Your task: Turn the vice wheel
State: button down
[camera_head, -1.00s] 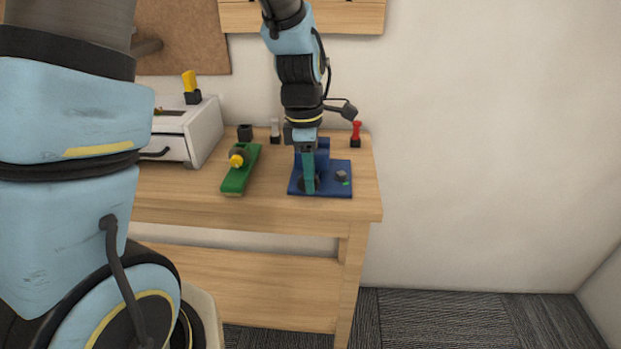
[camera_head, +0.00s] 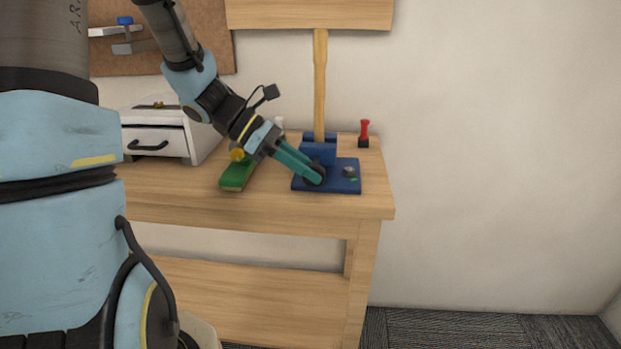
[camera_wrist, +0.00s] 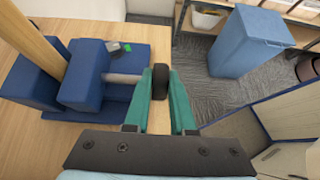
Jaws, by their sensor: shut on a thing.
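The blue vice (camera_head: 346,172) stands on the wooden bench near its right front edge; it also shows in the wrist view (camera_wrist: 88,75). Its black wheel (camera_head: 315,174) faces the front of the bench. In the wrist view the wheel (camera_wrist: 160,80) sits on the end of a grey screw rod, between the teal fingers. My gripper (camera_head: 311,175) comes in from the upper left, tilted, and is shut on the wheel. It also shows in the wrist view (camera_wrist: 162,92). The fingers hide part of the wheel in the head view.
A green block with a yellow knob (camera_head: 239,174) lies left of the vice, partly behind my arm. A red-handled tool (camera_head: 364,134) stands at the back right. A white drawer box (camera_head: 165,139) is on the left. A blue bin (camera_wrist: 246,42) stands on the floor beyond the bench.

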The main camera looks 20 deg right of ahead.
jog(key=h, duration=0.1)
jog(key=g+h, duration=0.1)
jog(key=g+h+b, duration=0.1)
jog(key=h, duration=0.1)
jog(key=shift+w+a+f, duration=0.1)
jog(key=shift+a+f, duration=0.1)
jog(key=shift+f, duration=0.1)
dwell(0.3)
jog(key=c, duration=0.8)
grip_release()
jog(key=shift+o, duration=0.2)
jog(key=v, duration=1)
jog(key=shift+w+a+f+b, duration=0.2)
jog(key=shift+a+b, duration=0.1)
jog(key=shift+a, duration=0.1)
